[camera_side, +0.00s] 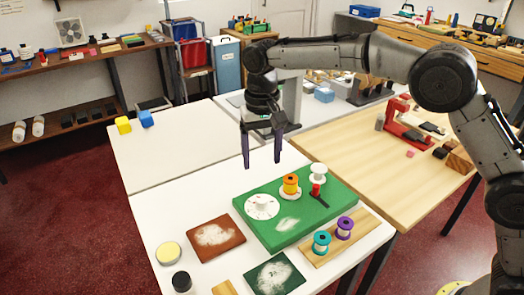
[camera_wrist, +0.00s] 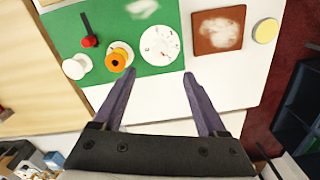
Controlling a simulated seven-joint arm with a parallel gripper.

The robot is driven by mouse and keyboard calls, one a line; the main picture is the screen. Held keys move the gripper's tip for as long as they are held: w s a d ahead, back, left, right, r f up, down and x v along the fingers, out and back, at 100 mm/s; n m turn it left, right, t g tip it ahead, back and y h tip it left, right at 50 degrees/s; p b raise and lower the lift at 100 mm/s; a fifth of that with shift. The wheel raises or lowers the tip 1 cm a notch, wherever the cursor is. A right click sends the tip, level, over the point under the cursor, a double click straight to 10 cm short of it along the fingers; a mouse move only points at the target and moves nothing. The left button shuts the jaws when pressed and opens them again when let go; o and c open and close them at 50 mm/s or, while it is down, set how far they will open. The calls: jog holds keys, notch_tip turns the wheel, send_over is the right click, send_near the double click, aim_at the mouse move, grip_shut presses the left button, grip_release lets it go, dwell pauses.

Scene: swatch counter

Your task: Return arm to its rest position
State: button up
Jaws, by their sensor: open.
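My gripper (camera_side: 262,162) hangs from my raised arm above the white table, pointing down. Its two dark fingers are apart with nothing between them. In the side view it is behind and above the green board (camera_side: 325,199). In the wrist view the open fingertips (camera_wrist: 160,76) lie over the near edge of the green board (camera_wrist: 105,28), close to a white dial-like disc (camera_wrist: 160,46).
The board carries an orange spool (camera_side: 291,184), a white spool (camera_side: 318,172) and a red-topped peg (camera_side: 315,191). Teal (camera_side: 321,242) and purple (camera_side: 344,227) spools stand on a wooden strip. A brown swatch (camera_side: 215,238) lies left. The table's back left is mostly clear.

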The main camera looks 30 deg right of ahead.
jog(key=shift+r, duration=0.55)
jog(key=s+d+r+m+t, duration=0.1)
jog(key=s+d+r+t, duration=0.2)
jog(key=s+d+r, duration=1.1)
jog(key=s+d+t, duration=0.2)
jog(key=s+d, duration=0.1)
jog(key=s, duration=0.8)
jog(key=s+d+f+n, duration=0.1)
jog(key=s+f+n, duration=0.3)
jog(key=s+f, duration=0.3)
notch_tip(320, 180, down, 4)
jog(key=shift+s+r+t, duration=0.15)
jog(key=shift+s+t, duration=0.15)
